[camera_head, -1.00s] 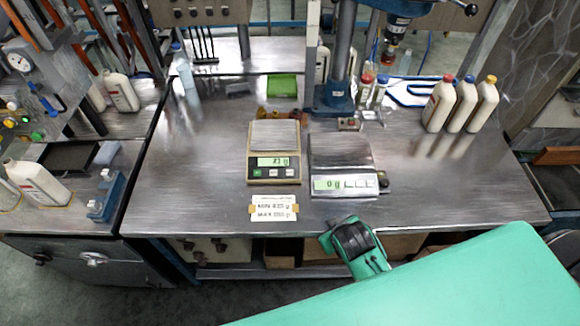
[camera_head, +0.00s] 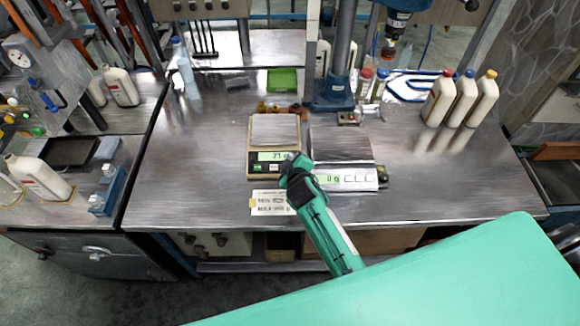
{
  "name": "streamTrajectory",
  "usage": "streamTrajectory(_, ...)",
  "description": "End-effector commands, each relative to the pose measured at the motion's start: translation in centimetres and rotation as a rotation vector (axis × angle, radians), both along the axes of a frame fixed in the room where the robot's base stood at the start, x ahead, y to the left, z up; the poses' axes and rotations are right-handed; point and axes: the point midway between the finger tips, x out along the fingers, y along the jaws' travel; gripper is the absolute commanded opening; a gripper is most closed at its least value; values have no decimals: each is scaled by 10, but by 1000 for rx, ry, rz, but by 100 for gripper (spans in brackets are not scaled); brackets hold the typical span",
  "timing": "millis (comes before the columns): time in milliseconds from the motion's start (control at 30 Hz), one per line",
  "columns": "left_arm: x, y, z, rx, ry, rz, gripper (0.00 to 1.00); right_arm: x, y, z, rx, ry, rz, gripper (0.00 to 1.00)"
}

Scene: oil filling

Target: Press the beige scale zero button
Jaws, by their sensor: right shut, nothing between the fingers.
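The beige scale (camera_head: 253,148) stands on the metal bench with a square pan and a lit green display. Its front button row is partly hidden behind my right gripper. My right gripper (camera_head: 292,160) is shut and empty, at the front right corner of the beige scale. I cannot tell whether it touches the scale. My left gripper is not in view.
A silver scale (camera_head: 345,180) stands close on the right of my gripper. A label card (camera_head: 268,203) lies in front of the beige scale. White bottles (camera_head: 463,104) stand at the back right.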

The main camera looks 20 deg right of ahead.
Motion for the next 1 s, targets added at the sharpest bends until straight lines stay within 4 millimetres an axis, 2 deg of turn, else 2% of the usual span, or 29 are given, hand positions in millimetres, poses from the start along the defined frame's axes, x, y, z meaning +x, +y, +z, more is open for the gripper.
streamTrajectory(167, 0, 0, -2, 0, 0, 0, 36, 0, 0, -2, 1, 1, -1, 0)
streamTrajectory(367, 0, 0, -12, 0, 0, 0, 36, 3, -1, -12, 1, 1, -1, 0)
streamTrajectory(800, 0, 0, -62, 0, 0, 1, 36, 20, -6, -61, 2, 0, -2, 0)
streamTrajectory(1000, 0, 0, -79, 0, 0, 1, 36, 27, -8, -80, 2, 1, -1, 0)
